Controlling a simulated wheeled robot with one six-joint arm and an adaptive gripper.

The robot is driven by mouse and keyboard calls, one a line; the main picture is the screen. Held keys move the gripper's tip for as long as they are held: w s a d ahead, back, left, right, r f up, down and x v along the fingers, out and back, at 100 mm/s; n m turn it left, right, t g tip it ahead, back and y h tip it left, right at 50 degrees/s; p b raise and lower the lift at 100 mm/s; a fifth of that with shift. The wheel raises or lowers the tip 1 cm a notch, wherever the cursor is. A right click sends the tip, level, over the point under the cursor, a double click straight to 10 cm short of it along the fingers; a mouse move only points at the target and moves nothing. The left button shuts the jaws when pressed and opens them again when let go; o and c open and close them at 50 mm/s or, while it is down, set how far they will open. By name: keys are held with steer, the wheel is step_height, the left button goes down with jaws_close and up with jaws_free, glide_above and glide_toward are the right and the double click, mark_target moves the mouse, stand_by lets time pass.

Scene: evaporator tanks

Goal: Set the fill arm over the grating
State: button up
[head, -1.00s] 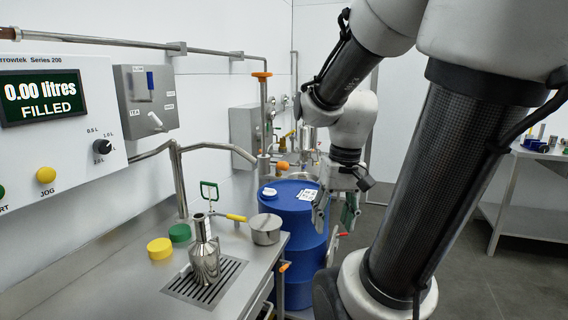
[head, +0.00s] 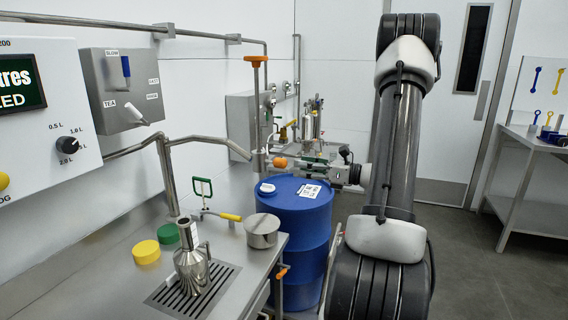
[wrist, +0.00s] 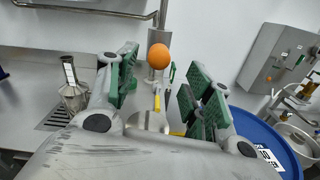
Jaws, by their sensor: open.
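The fill arm (head: 212,146) is a bent steel pipe on a post behind the bench. Its free end has an upright tube and an orange ball knob (head: 280,162), near the blue drum and right of the grating. The grating (head: 160,297) is a dark slotted panel in the bench top; a steel flask (head: 192,262) stands upright on it. My gripper (head: 308,168) is level, just right of the ball. In the wrist view my gripper (wrist: 163,84) is open and empty, with the ball (wrist: 159,56) in the gap between its green-padded fingers; contact is not visible.
A yellow lid (head: 146,252), a green lid (head: 168,233) and a saucepan (head: 262,231) with a yellow handle sit on the bench. The blue drum (head: 305,225) stands below my gripper. An upright rod with an orange top (head: 257,58) rises near the pipe's end.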

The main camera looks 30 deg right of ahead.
mark_target(282, 163)
steer(key=x, duration=0.7)
steer(key=shift+w+a, duration=0.25)
steer(key=shift+w, duration=0.05)
jaws_close()
